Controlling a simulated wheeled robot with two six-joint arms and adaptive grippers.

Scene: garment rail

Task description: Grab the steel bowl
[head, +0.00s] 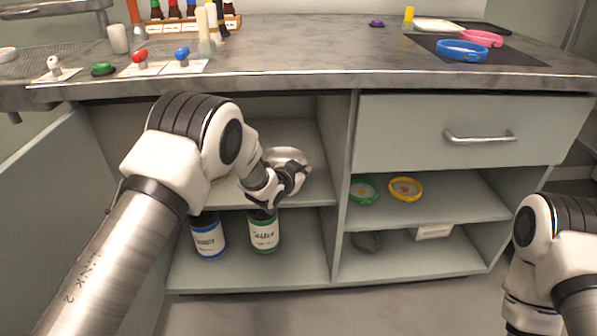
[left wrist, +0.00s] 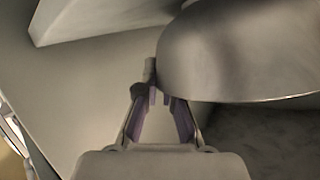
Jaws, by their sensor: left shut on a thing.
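The steel bowl (head: 288,154) is on the upper shelf of the open left compartment, partly hidden behind my left gripper (head: 292,178). In the left wrist view, the bowl's smooth grey curved side (left wrist: 245,50) fills the upper right. The fingers of my left gripper (left wrist: 158,97) are close together at its left edge, shut on the bowl's rim. The exact contact is partly hidden by the fingers. My right arm shows at the right of the head view, but its gripper is out of sight.
Green (head: 363,191) and yellow (head: 405,188) round items lie on the right shelf. The drawer (head: 470,130) is shut. The countertop (head: 310,60) holds bottles, switches and bands above.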

